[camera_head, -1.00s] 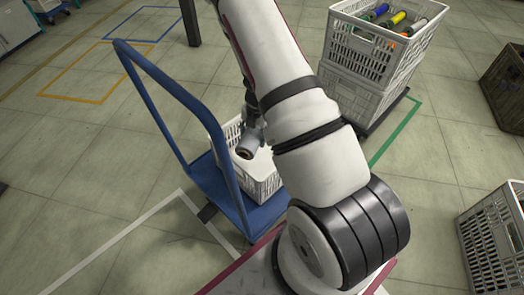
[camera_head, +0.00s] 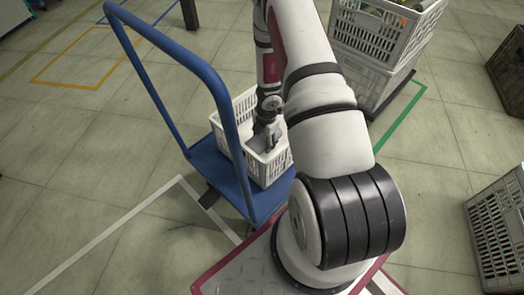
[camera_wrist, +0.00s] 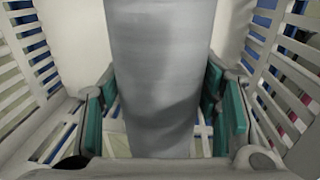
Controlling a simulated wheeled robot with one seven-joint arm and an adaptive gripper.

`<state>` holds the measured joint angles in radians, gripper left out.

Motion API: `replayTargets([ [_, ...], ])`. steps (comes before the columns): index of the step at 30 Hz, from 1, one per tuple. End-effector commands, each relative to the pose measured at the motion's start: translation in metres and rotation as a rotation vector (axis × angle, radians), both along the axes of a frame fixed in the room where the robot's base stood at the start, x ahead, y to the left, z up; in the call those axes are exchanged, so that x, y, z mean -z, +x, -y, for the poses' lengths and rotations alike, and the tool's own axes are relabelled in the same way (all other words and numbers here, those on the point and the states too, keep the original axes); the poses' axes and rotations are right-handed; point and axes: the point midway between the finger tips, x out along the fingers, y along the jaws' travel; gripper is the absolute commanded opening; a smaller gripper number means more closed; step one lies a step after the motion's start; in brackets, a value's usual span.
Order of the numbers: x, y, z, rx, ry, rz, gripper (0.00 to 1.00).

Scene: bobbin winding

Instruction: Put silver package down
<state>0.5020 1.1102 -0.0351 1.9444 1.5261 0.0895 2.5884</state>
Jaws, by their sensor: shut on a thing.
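The silver package (camera_wrist: 158,75) is a smooth grey cylinder in the middle of the wrist view. My gripper (camera_wrist: 160,115) is shut on it, with a teal pad on each side. In the head view my gripper (camera_head: 267,138) points down inside a white slatted crate (camera_head: 222,125) on the blue trolley (camera_head: 212,165). The package (camera_head: 262,146) shows only in small part there. The wrist view shows slatted crate walls (camera_wrist: 30,55) on both sides of the package. I cannot tell whether the package touches the crate floor.
The trolley's tall blue handle (camera_head: 165,75) rises left of the crate. Stacked white crates (camera_head: 375,45) holding coloured bobbins stand at upper right. Another crate (camera_head: 500,235) is at the right edge, and a dark box (camera_head: 508,75) is beyond it. Floor at left is clear.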

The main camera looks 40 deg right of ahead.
Motion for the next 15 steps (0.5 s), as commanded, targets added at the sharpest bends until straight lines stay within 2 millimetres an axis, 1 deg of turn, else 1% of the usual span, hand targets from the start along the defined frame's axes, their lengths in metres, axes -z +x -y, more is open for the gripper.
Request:
replayTargets([
  [1, 0.006, 0.0, -0.001, 0.0, 0.002, 0.001, 0.2],
  [8, 0.013, 0.0, -0.001, 0.0, 0.003, 0.0, 0.2],
  [15, 0.039, 0.0, -0.002, -0.001, 0.004, -0.001, 0.2],
])
